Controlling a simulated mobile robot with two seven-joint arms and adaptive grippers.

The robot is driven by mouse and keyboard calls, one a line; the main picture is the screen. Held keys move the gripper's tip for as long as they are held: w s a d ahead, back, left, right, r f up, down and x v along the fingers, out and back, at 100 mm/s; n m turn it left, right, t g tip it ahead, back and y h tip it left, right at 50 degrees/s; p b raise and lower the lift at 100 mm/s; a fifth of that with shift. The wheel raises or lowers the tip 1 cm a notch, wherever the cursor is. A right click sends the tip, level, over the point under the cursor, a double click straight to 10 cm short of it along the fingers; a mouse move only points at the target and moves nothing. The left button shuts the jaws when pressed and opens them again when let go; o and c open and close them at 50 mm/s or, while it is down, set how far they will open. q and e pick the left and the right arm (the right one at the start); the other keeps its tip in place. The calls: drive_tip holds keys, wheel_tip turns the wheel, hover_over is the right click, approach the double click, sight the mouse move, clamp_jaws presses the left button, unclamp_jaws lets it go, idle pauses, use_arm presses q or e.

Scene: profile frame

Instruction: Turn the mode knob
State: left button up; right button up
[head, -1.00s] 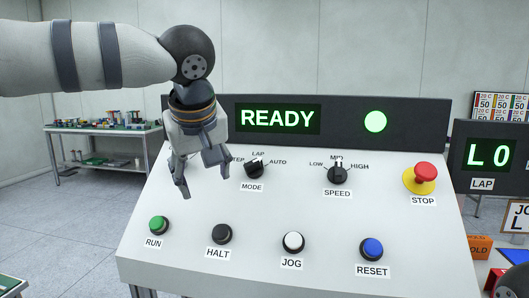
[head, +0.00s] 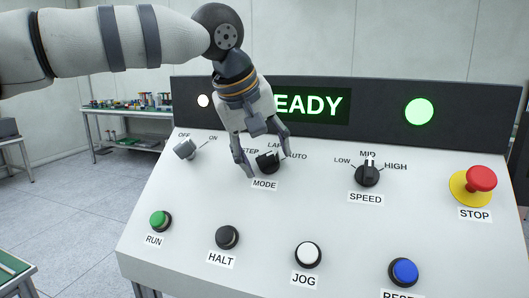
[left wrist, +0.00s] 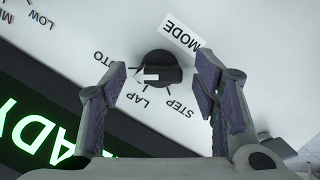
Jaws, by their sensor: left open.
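The black mode knob (head: 268,162) sits on the sloped white panel above its MODE label, with STEP, LAP and AUTO around it. My left gripper (head: 266,164) is open, its fingers reaching down on either side of the knob. In the left wrist view the knob (left wrist: 162,68) lies between the two spread fingers (left wrist: 160,75), with a gap on each side. Its white mark is on the side toward AUTO; the exact setting is hard to tell. The gripper partly covers the labels in the head view. My right gripper is out of view.
The speed knob (head: 367,174) is to the right and an OFF/ON switch (head: 185,149) to the left. The red stop button (head: 480,179) is at far right. Run (head: 159,220), halt (head: 227,237), jog (head: 308,254) and reset (head: 403,271) buttons line the front. The display (head: 308,105) stands behind.

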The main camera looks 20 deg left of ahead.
use_arm(q)
drive_tip(key=shift+f, duration=0.1)
drive_tip(key=shift+c, duration=0.6)
drive_tip(key=c, duration=1)
drive_tip(key=shift+c, duration=0.2)
